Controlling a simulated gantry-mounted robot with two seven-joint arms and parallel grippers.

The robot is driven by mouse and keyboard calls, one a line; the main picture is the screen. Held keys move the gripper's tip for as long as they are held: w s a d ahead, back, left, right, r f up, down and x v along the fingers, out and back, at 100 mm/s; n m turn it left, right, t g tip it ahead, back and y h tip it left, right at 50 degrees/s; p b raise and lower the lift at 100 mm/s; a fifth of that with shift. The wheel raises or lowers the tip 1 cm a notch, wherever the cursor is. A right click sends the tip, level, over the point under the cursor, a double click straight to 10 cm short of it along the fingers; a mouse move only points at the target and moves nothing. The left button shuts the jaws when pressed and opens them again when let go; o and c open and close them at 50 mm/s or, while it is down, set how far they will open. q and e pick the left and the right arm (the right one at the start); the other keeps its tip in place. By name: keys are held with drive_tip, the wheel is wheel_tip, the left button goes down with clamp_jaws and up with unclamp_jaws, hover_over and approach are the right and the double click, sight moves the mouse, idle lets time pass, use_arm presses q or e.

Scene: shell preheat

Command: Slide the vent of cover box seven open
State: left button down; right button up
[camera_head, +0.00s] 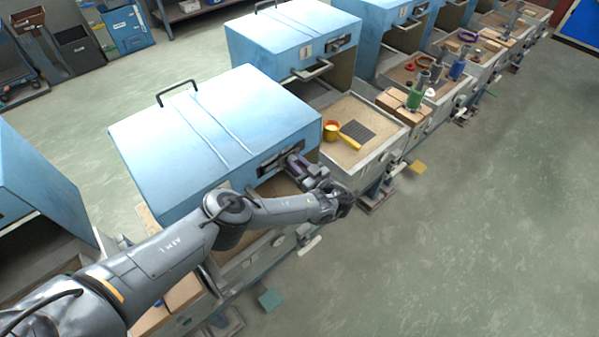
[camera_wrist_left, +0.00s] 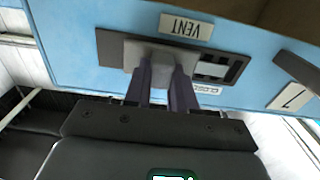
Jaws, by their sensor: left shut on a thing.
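Cover box seven (camera_head: 240,120) is the big light-blue box at the middle left of the head view, with a black handle on top. Its number plate (camera_wrist_left: 292,97) reads 7 in the left wrist view. On its front is the vent (camera_wrist_left: 113,50), a dark sliding plate with a grey knob, under a VENT label (camera_wrist_left: 186,27). Dark slots (camera_wrist_left: 214,69) show at the plate's right, with a CLOSED label (camera_wrist_left: 206,89) beside them. My left gripper (camera_wrist_left: 163,70) is shut on the vent's knob; it also shows at the box front in the head view (camera_head: 296,162). My right gripper is not in view.
A neighbouring blue box (camera_head: 285,40) stands behind. A sand-coloured tray (camera_head: 365,110) right of box seven holds an orange-yellow ladle (camera_head: 333,130) and a dark grid. More boxes and benches run to the upper right. The green floor (camera_head: 480,230) at right is open.

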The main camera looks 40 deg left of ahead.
use_arm(q)
drive_tip(key=shift+w+f, duration=0.1)
drive_tip(key=c, duration=1.2)
unclamp_jaws()
drive_tip(key=shift+d, duration=0.1)
drive_tip(key=shift+c, duration=0.2)
drive_tip(key=o, duration=0.3)
drive_tip(key=shift+w, duration=0.15)
drive_tip(key=shift+d, duration=0.55)
drive_tip(key=v, duration=0.9)
drive_tip(key=shift+s+d, duration=0.3)
drive_tip(key=shift+s, duration=0.1)
